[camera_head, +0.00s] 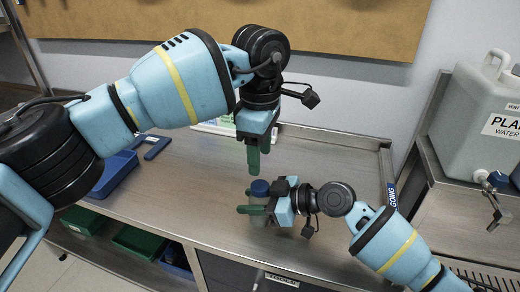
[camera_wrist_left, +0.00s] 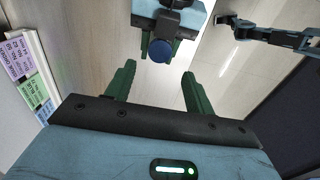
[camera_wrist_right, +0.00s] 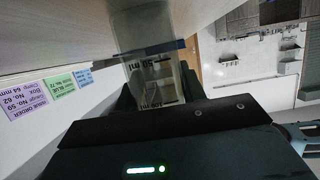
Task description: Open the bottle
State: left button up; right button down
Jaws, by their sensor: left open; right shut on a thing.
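The bottle (camera_head: 257,212) is a small clear one with a blue cap (camera_head: 260,187). My right gripper (camera_head: 256,208) is shut around the bottle's body from the right side, below the cap. My left gripper (camera_head: 254,158) points down above the cap, open and empty, with a gap to it. In the left wrist view the blue cap (camera_wrist_left: 158,50) lies just beyond and between the open green fingers (camera_wrist_left: 157,78).
A blue bin (camera_head: 115,172) sits at the left of the metal bench (camera_head: 185,190). Coloured label cards (camera_wrist_left: 28,75) stand at the bench's back. A grey water canister (camera_head: 475,120) with a tap is at the right. Green bins (camera_head: 138,241) sit below.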

aim_at(261, 186)
pick_arm(q)
jog(key=shift+f, duration=3.95)
jog(key=shift+c, duration=0.2)
jog(key=c, duration=1)
jog(key=shift+o, duration=0.2)
jog(key=n, duration=0.6)
jog(key=shift+n, duration=0.4)
jog(key=o, duration=1.1)
jog(key=shift+r, duration=0.1)
